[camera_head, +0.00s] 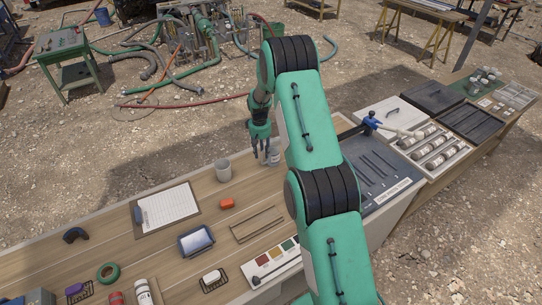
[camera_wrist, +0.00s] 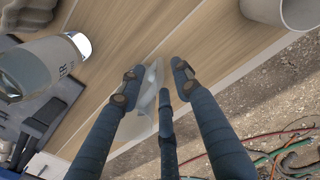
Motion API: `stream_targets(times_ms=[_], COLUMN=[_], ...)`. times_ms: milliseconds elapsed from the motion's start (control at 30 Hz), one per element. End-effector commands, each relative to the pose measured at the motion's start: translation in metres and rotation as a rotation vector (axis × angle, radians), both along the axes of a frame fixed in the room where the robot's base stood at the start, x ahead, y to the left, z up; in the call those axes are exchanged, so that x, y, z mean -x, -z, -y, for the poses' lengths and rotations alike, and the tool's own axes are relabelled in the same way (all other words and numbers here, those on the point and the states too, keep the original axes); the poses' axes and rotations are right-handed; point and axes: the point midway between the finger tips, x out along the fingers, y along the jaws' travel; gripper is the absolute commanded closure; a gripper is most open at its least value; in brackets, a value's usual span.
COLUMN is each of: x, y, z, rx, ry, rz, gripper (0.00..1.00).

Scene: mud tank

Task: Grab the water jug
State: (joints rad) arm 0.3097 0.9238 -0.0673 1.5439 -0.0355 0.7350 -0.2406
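A clear, see-through vessel that looks like the water jug (camera_head: 274,152) stands near the far edge of the wooden table, partly hidden by my arm. In the wrist view, its pale outline (camera_wrist: 139,125) lies between and below my fingers. My gripper (camera_head: 262,153) points down at it, and in the wrist view my gripper (camera_wrist: 155,76) has its dark fingers spread apart. They show no firm hold; whether any finger touches the vessel cannot be told.
A grey cup (camera_head: 222,169) stands left of my gripper; it also shows in the wrist view (camera_wrist: 298,12). A pale cylinder with dark lettering (camera_wrist: 40,68) lies on the other side in the wrist view.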

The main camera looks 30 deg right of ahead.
Motion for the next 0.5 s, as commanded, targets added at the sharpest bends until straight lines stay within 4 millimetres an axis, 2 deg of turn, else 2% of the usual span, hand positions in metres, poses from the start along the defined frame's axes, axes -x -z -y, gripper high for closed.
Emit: stream_targets(times_ms=[300, 500], x=[0.0, 0.001], y=[0.001, 0.014], z=[0.0, 0.0], rx=[0.0, 0.0], ry=[0.0, 0.0], rz=[0.0, -0.001], gripper=[0.67, 0.67])
